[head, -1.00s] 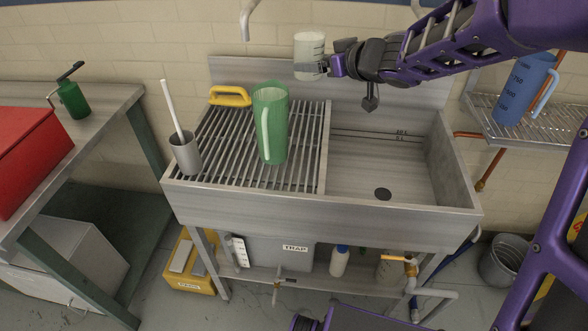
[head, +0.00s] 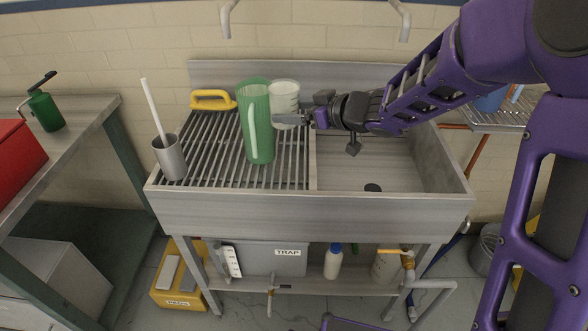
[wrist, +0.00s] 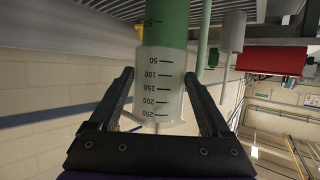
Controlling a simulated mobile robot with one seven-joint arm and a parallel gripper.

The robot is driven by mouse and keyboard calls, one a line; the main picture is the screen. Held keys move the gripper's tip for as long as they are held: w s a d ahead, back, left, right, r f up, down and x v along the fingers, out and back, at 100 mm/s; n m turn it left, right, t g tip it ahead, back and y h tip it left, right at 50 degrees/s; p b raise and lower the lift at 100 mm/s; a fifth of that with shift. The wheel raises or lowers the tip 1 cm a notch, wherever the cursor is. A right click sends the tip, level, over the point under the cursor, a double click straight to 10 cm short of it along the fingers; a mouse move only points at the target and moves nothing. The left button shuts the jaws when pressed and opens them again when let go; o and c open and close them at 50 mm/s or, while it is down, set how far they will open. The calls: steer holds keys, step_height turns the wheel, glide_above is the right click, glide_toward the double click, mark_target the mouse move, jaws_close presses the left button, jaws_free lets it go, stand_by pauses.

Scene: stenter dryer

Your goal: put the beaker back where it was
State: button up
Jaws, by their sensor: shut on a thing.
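The beaker (head: 284,92) is a translucent white cup with dark graduation marks. My gripper (head: 292,120) is shut on it from the right and holds it upright at the back right of the slatted drainboard (head: 215,150), just right of the green jug (head: 258,125). In the wrist view the beaker (wrist: 160,88) appears upside down between my two fingers (wrist: 162,100), with the green jug (wrist: 166,22) behind it. I cannot tell whether the beaker's base touches the slats.
The sink basin (head: 375,165) on the right is empty. Faucet spouts (head: 400,20) hang above the back.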

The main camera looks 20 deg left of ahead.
step_height(320, 180, down, 14)
steer(key=b, duration=0.4)
steer(key=shift+f, duration=0.25)
steer(key=shift+f, duration=0.1)
steer(key=shift+f, duration=0.15)
steer(key=o, duration=1.4)
steer(key=shift+r, duration=0.25)
steer(key=p+v, duration=0.2)
steer(key=v, duration=1)
steer(key=shift+r, duration=0.1)
